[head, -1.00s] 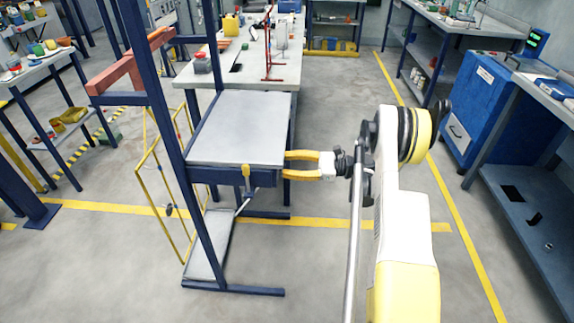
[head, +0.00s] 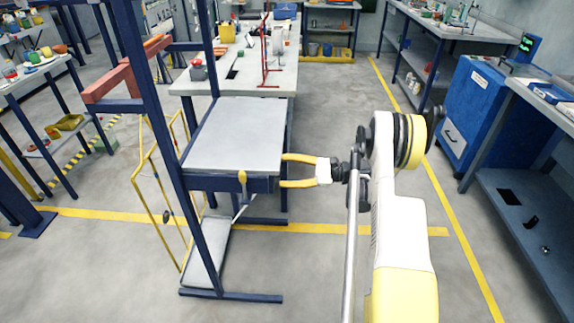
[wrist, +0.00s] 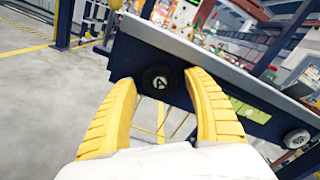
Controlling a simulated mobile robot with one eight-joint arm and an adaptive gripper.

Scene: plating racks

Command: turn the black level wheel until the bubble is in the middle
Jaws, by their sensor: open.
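The black level wheel (wrist: 158,77) is a round dark knob with a white mark on the dark blue edge beam of the grey-topped rack (head: 235,140). My gripper (head: 284,171) is open at the right end of that rack, its yellow fingers apart. In the wrist view the gripper (wrist: 160,80) has one finger on each side of the wheel; I cannot tell whether they touch it. A yellow-green strip (wrist: 250,112), perhaps the level vial, lies right of the wheel, partly behind the right finger. No bubble can be made out.
A pale round knob (wrist: 297,138) sits further right on the beam. A workbench (head: 265,75) stands behind the rack, with a red stand on it. A blue cabinet (head: 470,110) is at the right. The floor between is clear.

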